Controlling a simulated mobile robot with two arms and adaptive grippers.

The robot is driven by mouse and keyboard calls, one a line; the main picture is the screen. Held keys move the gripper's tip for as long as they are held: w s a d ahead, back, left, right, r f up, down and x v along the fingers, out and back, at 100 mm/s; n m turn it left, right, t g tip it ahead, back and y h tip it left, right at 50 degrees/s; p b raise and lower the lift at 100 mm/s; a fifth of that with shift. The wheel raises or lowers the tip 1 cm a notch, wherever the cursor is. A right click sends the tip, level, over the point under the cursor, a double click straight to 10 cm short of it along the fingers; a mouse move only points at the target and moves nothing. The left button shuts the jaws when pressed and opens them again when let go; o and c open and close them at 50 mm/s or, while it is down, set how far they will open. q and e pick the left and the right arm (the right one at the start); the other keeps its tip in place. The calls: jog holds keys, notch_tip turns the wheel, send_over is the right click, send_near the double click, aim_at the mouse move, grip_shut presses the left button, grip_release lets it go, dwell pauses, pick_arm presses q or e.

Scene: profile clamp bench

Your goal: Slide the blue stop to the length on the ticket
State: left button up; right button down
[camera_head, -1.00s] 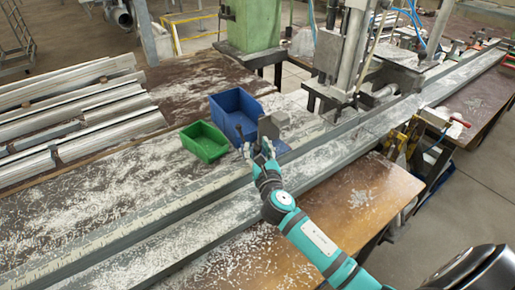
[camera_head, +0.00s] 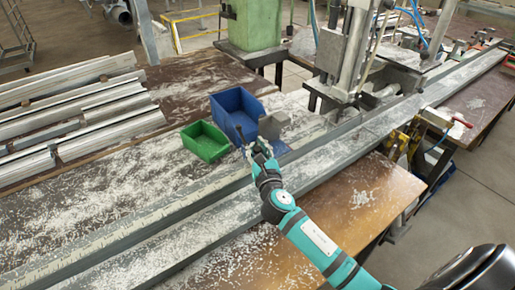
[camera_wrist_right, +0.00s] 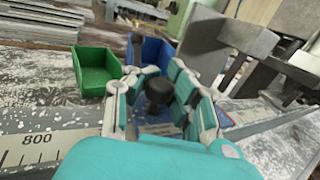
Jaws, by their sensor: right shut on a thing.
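The blue stop (camera_head: 281,148) sits on the long rail beside the bins, its blue base partly hidden by my right gripper. A grey block (camera_head: 272,125) rises at it, and in the right wrist view this block (camera_wrist_right: 212,48) is large at the upper right. My right gripper (camera_head: 253,147) is at the stop's left side. In the wrist view its fingers are shut on a black knob (camera_wrist_right: 158,91), which seems to belong to the stop. The scale (camera_wrist_right: 38,148) along the rail shows "800" at the left. No ticket can be made out. My left gripper is not in view.
A green bin (camera_head: 205,143) and a blue bin (camera_head: 236,108) stand just behind the rail. A machine (camera_head: 340,60) stands over the rail to the right. Aluminium profiles (camera_head: 70,110) lie at the left. The rail (camera_head: 130,240) is free but chip-strewn towards the lower left.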

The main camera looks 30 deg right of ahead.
jog(key=shift+d+f+p, duration=0.2)
jog(key=shift+d+p, duration=0.15)
jog(key=shift+d, duration=0.4)
jog(key=shift+d+f, duration=0.2)
jog(key=shift+d, duration=0.15)
jog(key=c, duration=1.7)
grip_release()
jog(key=shift+c, duration=0.2)
jog(key=o, duration=0.6)
jog(key=shift+s+d+r, duration=0.2)
jog(key=shift+s+r, duration=0.15)
jog(key=shift+s, duration=0.05)
jog(key=shift+w, duration=0.1)
jog(key=shift+a, duration=0.15)
jog(key=shift+a, duration=0.1)
jog(key=v, duration=1.2)
